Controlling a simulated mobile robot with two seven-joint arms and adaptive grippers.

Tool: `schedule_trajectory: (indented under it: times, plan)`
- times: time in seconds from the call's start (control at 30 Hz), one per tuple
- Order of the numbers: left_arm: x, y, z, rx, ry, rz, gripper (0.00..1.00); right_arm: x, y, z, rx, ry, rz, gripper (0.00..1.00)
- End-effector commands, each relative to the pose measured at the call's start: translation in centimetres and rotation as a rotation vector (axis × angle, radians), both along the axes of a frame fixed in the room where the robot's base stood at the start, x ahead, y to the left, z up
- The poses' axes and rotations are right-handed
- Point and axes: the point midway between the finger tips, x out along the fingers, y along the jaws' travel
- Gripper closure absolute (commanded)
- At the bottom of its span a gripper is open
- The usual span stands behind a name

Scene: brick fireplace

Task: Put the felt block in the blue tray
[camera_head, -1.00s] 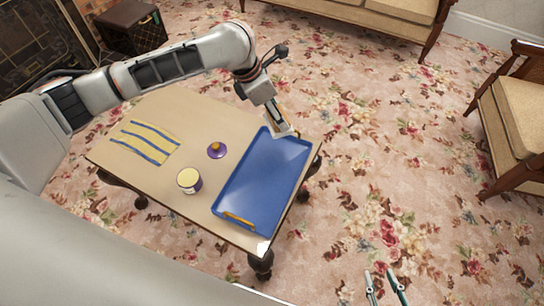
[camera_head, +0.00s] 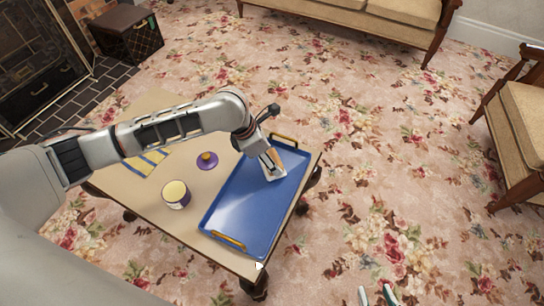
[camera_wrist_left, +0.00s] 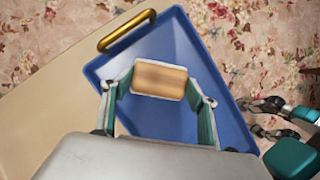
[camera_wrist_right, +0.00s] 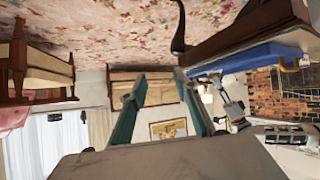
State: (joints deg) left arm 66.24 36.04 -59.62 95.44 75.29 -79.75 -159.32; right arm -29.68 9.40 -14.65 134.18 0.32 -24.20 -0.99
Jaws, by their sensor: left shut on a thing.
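The felt block (camera_wrist_left: 160,80), tan-orange on its face with a pale edge, is between the fingers of my left gripper (camera_head: 271,164). In the head view the gripper points down over the far half of the blue tray (camera_head: 236,205). The block is within the tray's outline; I cannot tell whether it touches the tray floor. The left wrist view shows the tray (camera_wrist_left: 205,75) around and below the block. My right gripper (camera_wrist_right: 161,77) is open and empty, and its fingertips show at the bottom of the head view (camera_head: 376,294), away from the table.
The tray has brass handles at both ends and lies on a wooden table (camera_head: 190,225). A purple-and-cream jar (camera_head: 175,195), a purple disc with a knob (camera_head: 207,160) and a striped cloth (camera_head: 148,161) lie left of it. A sofa and an armchair (camera_head: 515,120) stand beyond.

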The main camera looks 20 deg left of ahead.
Motion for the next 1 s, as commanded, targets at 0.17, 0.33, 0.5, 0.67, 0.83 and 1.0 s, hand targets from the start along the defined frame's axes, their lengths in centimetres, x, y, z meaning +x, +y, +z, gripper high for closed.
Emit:
schedule_trajectory:
  times: [0.17, 0.33, 0.5, 0.67, 0.83, 1.0]
  plan:
    - [0.1, 0.0, -0.6, -0.001, -0.002, -0.001, 0.63, 0.7, 0.5, 1.0, 0.017, -0.022, -0.003, 0.69]
    - [0.1, 0.0, -0.6, -0.001, -0.002, -0.001, 0.63, 0.9, 0.4, 1.0, 0.016, -0.025, -0.003, 0.69]
    - [0.1, 0.0, -0.9, -0.001, -0.002, -0.001, 0.31, 0.8, 0.4, 0.7, 0.015, -0.021, -0.006, 0.69]
    - [0.1, 0.0, -0.9, 0.0, -0.003, 0.0, 0.25, 0.9, 0.3, 0.7, 0.015, -0.021, -0.007, 0.69]
    - [0.1, 0.0, -0.9, -0.001, -0.002, -0.001, 0.25, 0.7, 0.3, 0.7, 0.015, -0.017, -0.008, 0.69]
    - [0.1, 0.2, 0.3, 0.0, -0.007, 0.0, 0.25, 0.7, 0.2, 1.1, 0.012, -0.022, -0.008, 0.69]
